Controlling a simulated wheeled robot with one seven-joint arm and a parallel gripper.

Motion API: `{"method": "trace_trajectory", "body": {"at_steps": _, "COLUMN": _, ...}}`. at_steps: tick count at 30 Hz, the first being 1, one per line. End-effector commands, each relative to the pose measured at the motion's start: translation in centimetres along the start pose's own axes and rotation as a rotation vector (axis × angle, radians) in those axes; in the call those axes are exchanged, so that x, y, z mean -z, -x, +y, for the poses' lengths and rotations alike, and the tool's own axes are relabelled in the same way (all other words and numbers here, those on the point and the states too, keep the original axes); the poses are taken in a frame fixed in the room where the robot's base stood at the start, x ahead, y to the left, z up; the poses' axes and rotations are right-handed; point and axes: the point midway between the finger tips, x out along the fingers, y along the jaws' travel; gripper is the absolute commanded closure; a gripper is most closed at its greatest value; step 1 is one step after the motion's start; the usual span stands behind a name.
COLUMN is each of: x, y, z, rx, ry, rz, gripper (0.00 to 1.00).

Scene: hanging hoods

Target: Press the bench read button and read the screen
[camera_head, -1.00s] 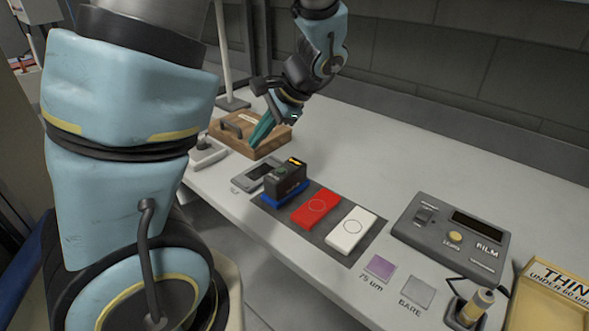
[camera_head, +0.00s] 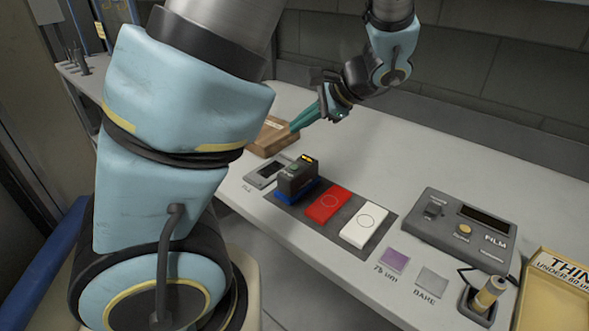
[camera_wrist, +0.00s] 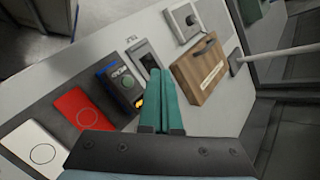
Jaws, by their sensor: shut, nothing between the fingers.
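A grey bench instrument marked FILM (camera_head: 440,236) stands at the right, with a dark screen (camera_head: 486,213) and a round yellow button (camera_head: 463,230). No reading shows on the screen. A small black device (camera_head: 297,178) stands on a blue block (camera_head: 291,197), with a green button on top and a lit yellow display; it also shows in the wrist view (camera_wrist: 124,88). My gripper (camera_head: 295,127) has teal fingers, shut and empty, above the bench near the wooden box, away from the FILM instrument. In the wrist view the fingertips (camera_wrist: 161,72) point past the black device.
A red block (camera_head: 328,205) and a white block (camera_head: 364,226) lie on a dark mat. Purple (camera_head: 394,260) and grey (camera_head: 431,281) squares lie in front. The wooden box (camera_head: 268,137) is partly hidden by my arm. A yellow THIN tray (camera_head: 555,300) is at far right.

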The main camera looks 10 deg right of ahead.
Motion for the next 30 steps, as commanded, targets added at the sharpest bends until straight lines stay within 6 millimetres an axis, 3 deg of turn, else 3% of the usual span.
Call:
{"method": "trace_trajectory", "body": {"at_steps": 16, "x": 3.6, "y": -5.1, "z": 3.7, "rx": -0.001, "ry": -0.001, "rz": -0.002, "gripper": 1.00}}
{"method": "trace_trajectory", "body": {"at_steps": 30, "x": 4.0, "y": -5.5, "z": 4.0, "rx": 0.000, "ry": 0.000, "rz": 0.000, "gripper": 1.00}}
